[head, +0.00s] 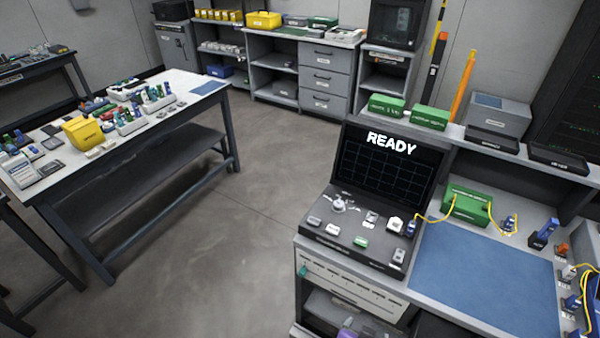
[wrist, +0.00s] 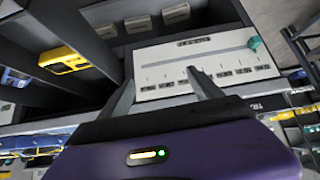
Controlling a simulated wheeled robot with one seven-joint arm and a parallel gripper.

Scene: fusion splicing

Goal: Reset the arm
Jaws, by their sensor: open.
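My gripper (wrist: 162,78) shows in the wrist view with its two grey fingers apart and nothing between them. Its purple body, with a small lit strip, fills the bottom of that view. The fingers point toward a white labelled panel (wrist: 190,62) with a teal knob (wrist: 254,43); I cannot tell the gap between them. In the head view this panel (head: 352,291) is on the workbench front, below the splicer (head: 350,232), whose screen reads READY. A small purple patch at the bottom edge there may be my gripper; the rest is out of frame.
A blue mat (head: 485,280) lies on the bench right of the splicer, with a green box (head: 466,205) and yellow fibre behind it. A white-topped table (head: 200,95) with many small parts stands at left. The floor between is clear.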

